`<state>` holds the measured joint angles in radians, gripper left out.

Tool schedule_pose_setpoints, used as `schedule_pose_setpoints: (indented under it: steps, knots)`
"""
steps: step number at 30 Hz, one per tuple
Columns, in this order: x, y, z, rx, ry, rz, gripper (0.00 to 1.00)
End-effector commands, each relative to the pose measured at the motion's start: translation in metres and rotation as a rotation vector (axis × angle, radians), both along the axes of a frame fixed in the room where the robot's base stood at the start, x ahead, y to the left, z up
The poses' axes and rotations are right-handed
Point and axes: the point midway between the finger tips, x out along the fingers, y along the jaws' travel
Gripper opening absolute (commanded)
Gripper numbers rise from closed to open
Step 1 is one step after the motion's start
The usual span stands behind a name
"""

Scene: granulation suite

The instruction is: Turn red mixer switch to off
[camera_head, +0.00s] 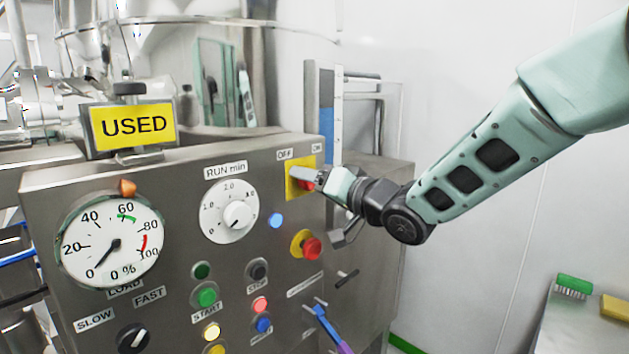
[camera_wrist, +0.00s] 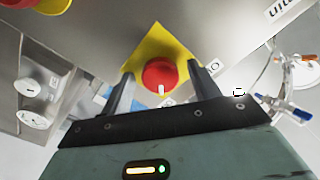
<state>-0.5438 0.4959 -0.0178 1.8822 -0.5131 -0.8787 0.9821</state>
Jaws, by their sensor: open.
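The red mixer switch (camera_wrist: 160,74) is a round red knob with a white mark on a yellow plate (camera_wrist: 187,45). In the head view the yellow plate (camera_head: 296,187) sits at the panel's upper right, under OFF and ON labels, and my gripper covers much of the knob. My gripper (camera_head: 312,182) is at the switch. In the wrist view my gripper (camera_wrist: 162,76) is open, with one finger on each side of the knob. I cannot tell whether either finger touches it.
The steel panel (camera_head: 180,180) carries a load gauge (camera_head: 110,242), a RUN min dial (camera_head: 230,211), several push buttons and a red emergency stop (camera_head: 311,248) below the switch. A yellow USED sign (camera_head: 132,126) stands on top. A side table (camera_head: 580,325) holds a green brush (camera_head: 574,286).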

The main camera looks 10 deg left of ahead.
Motion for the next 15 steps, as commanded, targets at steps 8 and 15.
schedule_pose_setpoints:
  steps: [8, 15]
  knots:
    - [-0.0001, -0.0003, 0.0002, 0.0, 0.0, 0.0, 0.17]
    - [0.0, -0.0006, -0.0009, -0.01, -0.015, -0.001, 0.17]
